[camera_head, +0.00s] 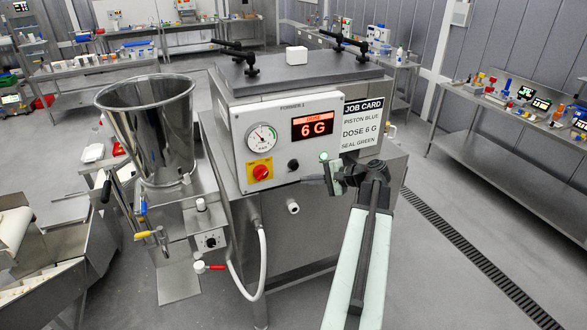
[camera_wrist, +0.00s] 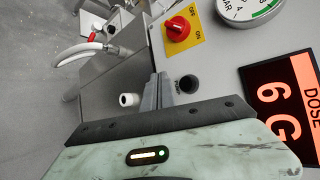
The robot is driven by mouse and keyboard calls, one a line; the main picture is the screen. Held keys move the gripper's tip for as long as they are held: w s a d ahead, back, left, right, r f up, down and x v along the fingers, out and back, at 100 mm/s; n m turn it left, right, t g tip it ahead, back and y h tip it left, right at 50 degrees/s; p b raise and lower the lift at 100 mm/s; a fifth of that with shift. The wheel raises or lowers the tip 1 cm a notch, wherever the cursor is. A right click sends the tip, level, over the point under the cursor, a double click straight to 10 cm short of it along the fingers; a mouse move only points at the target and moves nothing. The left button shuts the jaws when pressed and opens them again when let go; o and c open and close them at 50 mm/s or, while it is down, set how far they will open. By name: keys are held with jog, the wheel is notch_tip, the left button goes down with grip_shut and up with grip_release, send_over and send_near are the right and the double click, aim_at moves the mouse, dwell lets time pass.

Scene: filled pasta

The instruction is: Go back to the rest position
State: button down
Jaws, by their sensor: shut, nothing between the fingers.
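My arm reaches up from the bottom right in the head view, and my gripper (camera_head: 327,176) is in front of the right part of the machine's control panel (camera_head: 230,150). In the wrist view the grey fingers of my gripper (camera_wrist: 160,80) are together, with nothing between them. They show beside a dark round button (camera_wrist: 188,83), which is also on the panel in the head view (camera_head: 293,165). I cannot tell whether the fingertips touch the panel. A green-lit button (camera_head: 323,156) is just above my gripper in the head view.
The panel has a gauge (camera_head: 262,137), a red "6 G" display (camera_head: 313,126), a red switch (camera_head: 261,172) and a job card (camera_head: 362,125). A white stub (camera_head: 293,207) sticks out below. A steel hopper (camera_head: 150,130) stands left. Benches line the walls; floor is clear at right.

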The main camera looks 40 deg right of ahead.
jog(key=w+a+f+n+g+y+b, duration=0.2)
jog(key=w+a+f, duration=0.25)
jog(key=a, duration=0.65)
jog(key=w+a+f+n+g+y+b, duration=0.1)
jog(key=w+a+f+n+g+b, duration=0.15)
jog(key=w+a, duration=0.6)
jog(key=w+a+f+n+g+y+b, duration=0.1)
jog(key=w+a+f+n+y+b, duration=0.2)
jog(key=a, duration=1.1)
jog(key=s+a+f+n+g+h+b, duration=0.3)
jog(key=s+a+f+n, duration=0.1)
jog(key=a+f, duration=0.5)
jog(key=s+a+f+n+g+h+b, duration=0.2)
jog(key=s+a+f+n+g+h, duration=0.25)
jog(key=a, duration=0.75)
jog(key=s+d+f+n+h, duration=0.2)
jog(key=d, duration=0.5)
jog(key=shift+s+d+f+t, duration=0.2)
jog(key=shift+s+f+t, duration=0.1)
jog(key=shift+s, duration=0.1)
jog(key=shift+h, duration=0.25)
